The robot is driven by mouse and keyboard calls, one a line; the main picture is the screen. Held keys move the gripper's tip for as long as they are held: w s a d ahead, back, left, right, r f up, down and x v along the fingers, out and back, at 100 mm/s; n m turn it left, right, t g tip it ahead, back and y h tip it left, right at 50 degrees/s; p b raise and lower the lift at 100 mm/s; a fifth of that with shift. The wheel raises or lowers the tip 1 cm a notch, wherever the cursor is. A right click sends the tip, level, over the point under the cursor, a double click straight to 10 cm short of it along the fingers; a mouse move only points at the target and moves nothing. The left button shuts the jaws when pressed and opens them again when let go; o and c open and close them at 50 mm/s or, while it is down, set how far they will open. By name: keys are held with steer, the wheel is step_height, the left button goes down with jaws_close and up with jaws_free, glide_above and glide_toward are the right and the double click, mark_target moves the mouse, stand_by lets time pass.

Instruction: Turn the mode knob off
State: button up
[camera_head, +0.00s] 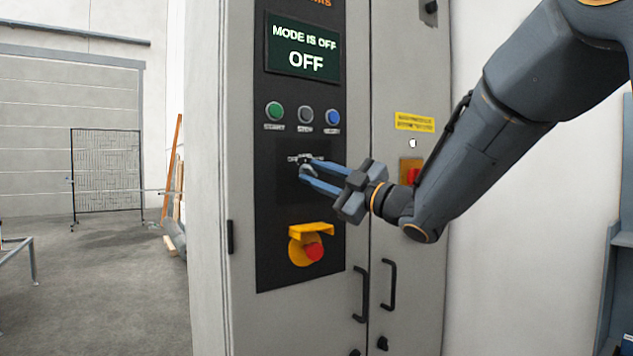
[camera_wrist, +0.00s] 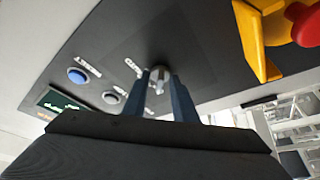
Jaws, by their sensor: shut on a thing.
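The mode knob (camera_head: 306,169) is a small grey knob on the black panel, below the row of buttons. It also shows in the wrist view (camera_wrist: 160,73), between the blue fingertips. My gripper (camera_head: 308,173) is shut on the knob, with a finger on either side of it. The fingers hide part of the knob, so its pointer direction is hard to tell. The screen (camera_head: 302,48) above reads "MODE IS OFF" and "OFF".
Green (camera_head: 274,112), grey (camera_head: 305,115) and blue (camera_head: 332,117) buttons sit above the knob. A red emergency button (camera_head: 314,252) with a yellow guard (camera_head: 311,230) juts out below. Door handles (camera_head: 388,285) stand out at the lower right. Open floor lies left of the cabinet.

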steer(key=shift+n, duration=0.4)
steer(key=o, duration=1)
steer(key=b+v, duration=0.1)
steer(key=v, duration=0.6)
steer(key=shift+s+d, duration=0.25)
steer(key=shift+d, duration=0.05)
